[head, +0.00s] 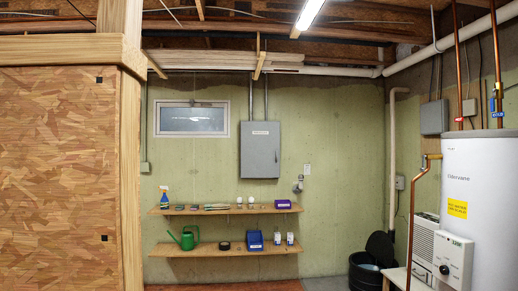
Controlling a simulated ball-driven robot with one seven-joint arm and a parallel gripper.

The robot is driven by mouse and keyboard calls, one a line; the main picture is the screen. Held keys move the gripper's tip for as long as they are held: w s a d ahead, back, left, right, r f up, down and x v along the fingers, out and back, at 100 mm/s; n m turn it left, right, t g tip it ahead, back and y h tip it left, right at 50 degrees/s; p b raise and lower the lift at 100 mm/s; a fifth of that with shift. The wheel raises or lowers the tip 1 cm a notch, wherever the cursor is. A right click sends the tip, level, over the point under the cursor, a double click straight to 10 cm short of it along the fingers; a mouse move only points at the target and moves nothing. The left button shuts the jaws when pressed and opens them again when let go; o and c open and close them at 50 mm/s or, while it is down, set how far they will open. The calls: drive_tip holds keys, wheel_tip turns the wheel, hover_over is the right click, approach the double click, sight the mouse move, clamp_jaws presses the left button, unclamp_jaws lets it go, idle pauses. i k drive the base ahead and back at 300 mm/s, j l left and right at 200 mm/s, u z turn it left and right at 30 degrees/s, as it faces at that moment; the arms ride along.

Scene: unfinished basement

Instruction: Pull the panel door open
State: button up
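The grey electrical panel (260,150) hangs on the green back wall, right of a small window. Its door looks shut, with a pale label near the top and what looks like a small latch at its right edge. Two conduits rise from its top to the ceiling. My gripper and arm do not show in the head view.
Two shelves hang below the panel. The upper shelf (225,209) holds a spray bottle (165,197); the lower has a green watering can (185,238) and blue bin (255,240). An OSB wall (60,170) fills the left; a water heater (478,200) stands right.

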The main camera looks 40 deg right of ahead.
sight(261, 147)
drive_tip(key=i+l+z, duration=0.3)
drive_tip(key=i, duration=0.25)
drive_tip(key=i+z, duration=0.45)
drive_tip(key=i, duration=3.25)
